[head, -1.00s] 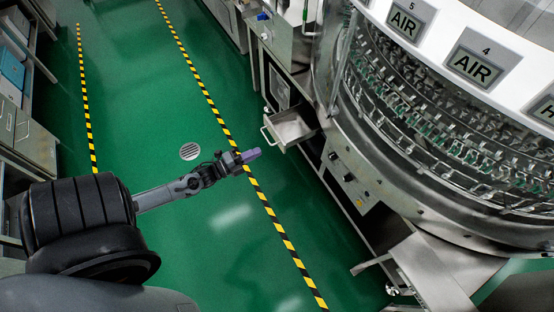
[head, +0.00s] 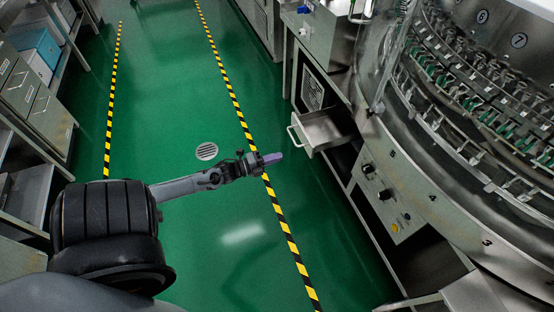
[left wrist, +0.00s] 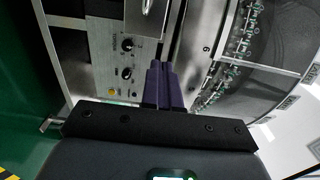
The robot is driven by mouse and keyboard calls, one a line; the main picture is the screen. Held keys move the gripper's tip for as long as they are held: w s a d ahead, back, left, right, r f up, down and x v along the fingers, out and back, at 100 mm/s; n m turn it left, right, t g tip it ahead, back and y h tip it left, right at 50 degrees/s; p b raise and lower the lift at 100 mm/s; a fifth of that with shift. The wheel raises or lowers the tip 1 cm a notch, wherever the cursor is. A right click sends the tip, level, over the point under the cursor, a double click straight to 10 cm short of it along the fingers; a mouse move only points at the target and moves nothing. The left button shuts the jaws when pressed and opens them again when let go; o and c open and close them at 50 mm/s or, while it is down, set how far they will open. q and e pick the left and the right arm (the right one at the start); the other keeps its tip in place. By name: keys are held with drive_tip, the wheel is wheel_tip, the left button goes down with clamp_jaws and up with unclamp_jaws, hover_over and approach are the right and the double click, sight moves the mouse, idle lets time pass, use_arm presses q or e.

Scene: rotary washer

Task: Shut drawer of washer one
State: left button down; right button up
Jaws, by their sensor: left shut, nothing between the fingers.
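The washer's drawer (head: 328,131) is a shallow metal tray pulled out from the cabinet under the round washer (head: 440,170). Its thin bar handle (head: 295,136) faces left, toward the aisle. My left gripper (head: 278,158), with purple fingers, is shut and empty. In the head view it appears just below and left of the drawer handle, with a small gap. In the left wrist view the closed fingers (left wrist: 163,85) point toward the metal machine front. A metal part at the top of that view may be the drawer; I cannot tell. My right gripper is out of view.
A control panel (head: 385,195) with black knobs is right of the drawer. A black and yellow floor stripe (head: 275,190) runs beneath my left gripper. The green floor (head: 190,110) is clear to the left. Metal cabinets (head: 30,100) stand at the far left.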

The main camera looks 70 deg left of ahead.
sight(311, 147)
use_arm(q)
drive_tip(key=w+b, duration=0.1)
drive_tip(key=w, duration=0.2)
drive_tip(key=w+b, duration=0.2)
drive_tip(key=w, duration=0.2)
drive_tip(key=w+b, duration=0.2)
drive_tip(key=w, duration=0.2)
drive_tip(key=shift+d+f, duration=0.1)
drive_tip(key=shift+d, duration=0.25)
drive_tip(key=shift+w, duration=0.45)
